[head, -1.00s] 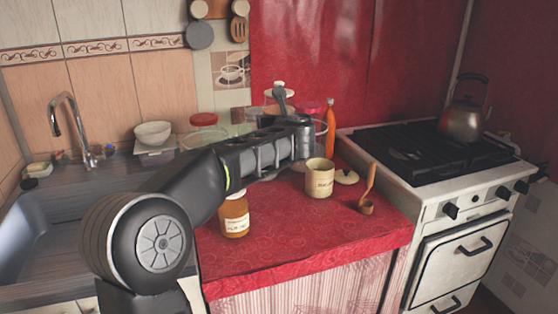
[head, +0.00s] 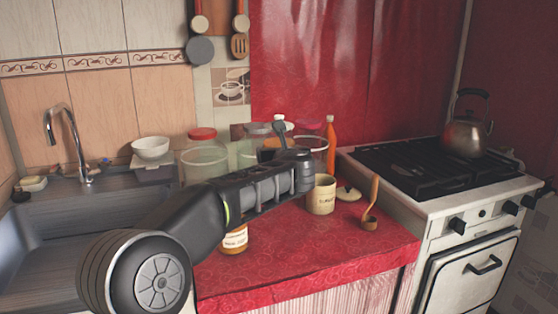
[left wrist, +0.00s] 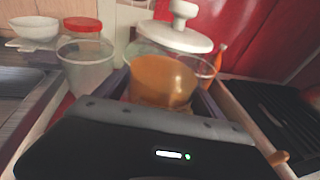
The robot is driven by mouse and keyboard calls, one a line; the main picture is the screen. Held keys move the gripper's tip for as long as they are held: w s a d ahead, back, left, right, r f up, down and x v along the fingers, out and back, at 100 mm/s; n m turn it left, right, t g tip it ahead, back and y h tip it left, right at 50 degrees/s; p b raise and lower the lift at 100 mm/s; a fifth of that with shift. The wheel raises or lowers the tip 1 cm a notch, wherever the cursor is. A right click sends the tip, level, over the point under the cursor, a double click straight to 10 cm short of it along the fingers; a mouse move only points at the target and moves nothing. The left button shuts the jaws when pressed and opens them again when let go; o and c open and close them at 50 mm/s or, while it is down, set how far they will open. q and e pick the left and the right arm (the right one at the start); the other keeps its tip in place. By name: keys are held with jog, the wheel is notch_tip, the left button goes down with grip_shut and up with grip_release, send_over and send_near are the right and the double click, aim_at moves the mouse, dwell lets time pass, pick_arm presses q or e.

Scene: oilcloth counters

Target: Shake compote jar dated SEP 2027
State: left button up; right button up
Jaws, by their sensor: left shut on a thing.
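My left gripper (head: 284,150) is shut on a glass jar of orange-brown compote (left wrist: 160,78) with a white knobbed lid (left wrist: 176,32). One finger shows on each side of the jar in the left wrist view. In the head view my gripper and arm hide most of this jar. No date is visible on it. Another jar with orange contents and a pale label (head: 235,240) stands on the red counter, partly behind my left arm; I cannot read its date. My right gripper is not in view.
The red oilcloth counter (head: 300,255) is clear in front. A cream canister (head: 321,197), its loose lid (head: 348,194), a wooden ladle (head: 370,212) and an orange bottle (head: 330,138) stand nearby. A red-lidded jar (head: 204,155) is behind. The stove (head: 430,205) is right, the sink left.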

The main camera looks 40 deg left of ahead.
aim_at(279, 115)
pick_arm(q)
notch_tip(279, 115, up, 9)
jog(key=p, duration=0.6)
jog(key=shift+r, duration=0.1)
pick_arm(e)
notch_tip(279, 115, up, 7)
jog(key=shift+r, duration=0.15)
pick_arm(q)
jog(key=shift+f, duration=0.25)
notch_tip(279, 115, down, 11)
jog(key=b, duration=1.1)
jog(key=shift+r, duration=0.15)
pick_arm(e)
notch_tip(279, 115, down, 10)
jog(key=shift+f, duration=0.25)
pick_arm(q)
notch_tip(279, 115, up, 11)
jog(key=p, duration=1)
jog(key=shift+r, duration=0.1)
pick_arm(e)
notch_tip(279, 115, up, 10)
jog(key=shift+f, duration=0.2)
pick_arm(q)
jog(key=shift+f, duration=0.25)
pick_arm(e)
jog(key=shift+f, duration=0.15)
